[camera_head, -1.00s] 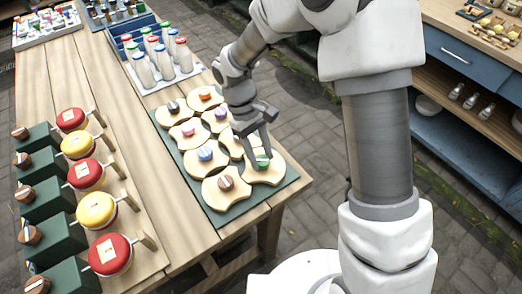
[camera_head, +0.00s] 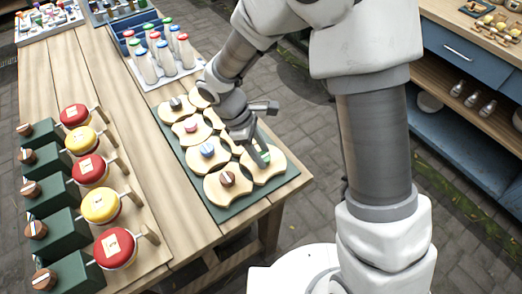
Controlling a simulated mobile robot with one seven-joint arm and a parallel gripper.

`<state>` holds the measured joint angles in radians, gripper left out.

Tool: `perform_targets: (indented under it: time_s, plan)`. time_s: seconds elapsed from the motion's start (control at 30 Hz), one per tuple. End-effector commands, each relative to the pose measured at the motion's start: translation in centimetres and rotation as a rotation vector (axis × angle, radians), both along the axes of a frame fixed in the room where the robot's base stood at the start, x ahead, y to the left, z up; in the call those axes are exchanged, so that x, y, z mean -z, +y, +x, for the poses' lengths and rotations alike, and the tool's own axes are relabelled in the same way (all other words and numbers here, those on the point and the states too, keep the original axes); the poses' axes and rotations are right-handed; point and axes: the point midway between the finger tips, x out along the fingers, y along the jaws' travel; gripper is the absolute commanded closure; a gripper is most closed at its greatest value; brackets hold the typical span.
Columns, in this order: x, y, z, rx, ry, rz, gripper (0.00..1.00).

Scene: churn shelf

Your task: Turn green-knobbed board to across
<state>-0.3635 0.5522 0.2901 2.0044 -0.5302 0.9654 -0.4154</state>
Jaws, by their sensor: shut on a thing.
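The green-knobbed board (camera_head: 272,172) is a pale wooden board with wavy sides at the front right corner of a dark green mat (camera_head: 238,208). Its green knob (camera_head: 266,157) is partly hidden by my fingers. My gripper (camera_head: 262,155) reaches down from the upper left and is shut on the green knob.
Other boards with a blue knob (camera_head: 207,150), a pink knob (camera_head: 191,127) and more share the mat; my arm hides some. Bottles (camera_head: 164,53) stand in a tray behind. Red and yellow churn-like drums (camera_head: 101,206) line the left. Bare table edge lies front right.

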Motion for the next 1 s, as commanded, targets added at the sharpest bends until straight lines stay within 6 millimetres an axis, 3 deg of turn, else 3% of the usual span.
perform_targets:
  time_s: [0.47,0.5,0.63,1.0]
  plan:
    - [-0.04,0.08,0.05,-0.016,-0.001,0.002,1.00]
    - [-0.05,0.07,0.05,-0.016,-0.001,0.001,0.50]
    - [-0.03,0.05,0.03,-0.015,-0.002,0.001,0.27]
    - [-0.33,0.16,0.04,-0.013,-0.001,0.001,0.24]
